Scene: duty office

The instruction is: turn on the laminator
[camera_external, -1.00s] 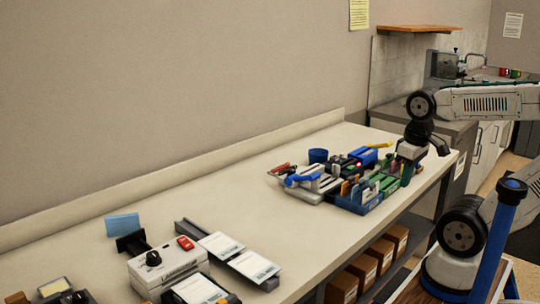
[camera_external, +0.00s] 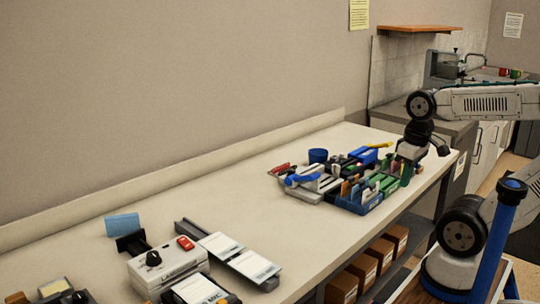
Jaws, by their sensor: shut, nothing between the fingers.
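The laminator (camera_external: 168,268) is a light grey box near the front left of the counter, with lettering on its front. On its top are a black knob (camera_external: 153,258) and a red switch (camera_external: 185,243); the switch's position is too small to tell. My gripper (camera_external: 408,178) points down at the far right end of the counter, beside the blue tray of stationery and well away from the laminator. It is shut and holds nothing. Its fingertips are partly hidden behind the tray's items.
A blue tray (camera_external: 362,207) full of stationery and a blue cup (camera_external: 318,156) stand near my gripper. White cards lie on a dark rack (camera_external: 268,284) right of the laminator. A light blue block (camera_external: 122,224) stands behind it. The counter's middle (camera_external: 225,205) is clear.

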